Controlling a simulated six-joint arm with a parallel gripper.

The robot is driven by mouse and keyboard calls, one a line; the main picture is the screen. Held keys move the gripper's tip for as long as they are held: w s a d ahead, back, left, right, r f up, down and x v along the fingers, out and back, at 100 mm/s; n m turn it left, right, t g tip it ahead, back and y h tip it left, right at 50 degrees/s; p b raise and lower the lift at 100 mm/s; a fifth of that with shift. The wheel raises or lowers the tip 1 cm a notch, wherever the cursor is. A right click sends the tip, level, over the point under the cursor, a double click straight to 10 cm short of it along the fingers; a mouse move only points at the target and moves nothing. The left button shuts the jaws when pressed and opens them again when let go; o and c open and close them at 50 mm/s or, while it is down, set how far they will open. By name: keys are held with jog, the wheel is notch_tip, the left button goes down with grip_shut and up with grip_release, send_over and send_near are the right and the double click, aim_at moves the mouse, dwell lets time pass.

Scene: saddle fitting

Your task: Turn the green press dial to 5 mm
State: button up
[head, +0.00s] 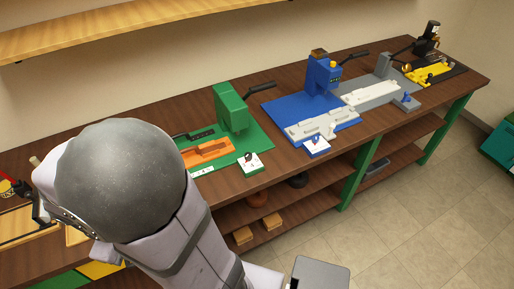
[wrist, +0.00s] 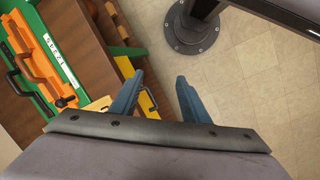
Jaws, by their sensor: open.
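The green press (head: 232,108) stands on its green base plate toward the back of the bench in the head view. Its dial (head: 249,159) is a small dark and red knob on a white plate at the base's front right corner. The knob's setting is too small to read. My gripper (wrist: 159,76) is open and empty, with two blue fingers over the floor beside the bench edge in the wrist view. The gripper is apart from the dial, and I cannot make out the dial in the wrist view.
An orange fixture (head: 207,151) lies on the green base. A blue press (head: 322,75) with its own dial plate (head: 317,147) stands to the right, then grey and yellow stations (head: 430,72). A wooden shelf (head: 130,25) hangs above. The floor (head: 400,200) before the bench is clear.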

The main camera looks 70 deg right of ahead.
aim_at(241, 163)
jog(key=d+f+n+g+h+b, duration=0.1)
jog(key=d+f+h+b, duration=0.1)
jog(key=d+b, duration=0.3)
jog(key=s+d+f+n+g+h+b, duration=0.1)
jog(key=d+f+b, duration=0.4)
jog(key=d, duration=0.6)
jog(key=d+f+n+g+h+b, duration=0.2)
jog(key=d+f+g+b, duration=0.1)
jog(key=d, duration=0.5)
jog(key=shift+s+d+f+h+b, duration=0.1)
jog(key=shift+s+f+h+b, duration=0.2)
jog(key=shift+f+b, duration=0.45)
jog(key=s+d+f+n+g+h+b, duration=0.1)
jog(key=d+g+b, duration=0.1)
jog(key=d+b, duration=0.2)
jog(key=s+d+f+n+g+h+b, duration=0.1)
jog(key=d+b, duration=0.3)
jog(key=d, duration=0.4)
jog(key=s+d+f+n+g+h+b, duration=0.1)
jog(key=s+d+g+h+b, duration=0.1)
jog(key=d, duration=0.4)
jog(key=shift+s+g+h+b, duration=0.35)
jog(key=shift+s+b, duration=0.35)
jog(key=shift+b, duration=0.65)
jog(key=shift+s+d+r+g+h+b, duration=0.25)
jog(key=shift+s+d+g+b, duration=0.1)
jog(key=shift+d, duration=0.25)
jog(key=shift+p+x, duration=0.45)
jog(key=shift+x, duration=3.1)
jog(key=shift+f, duration=0.1)
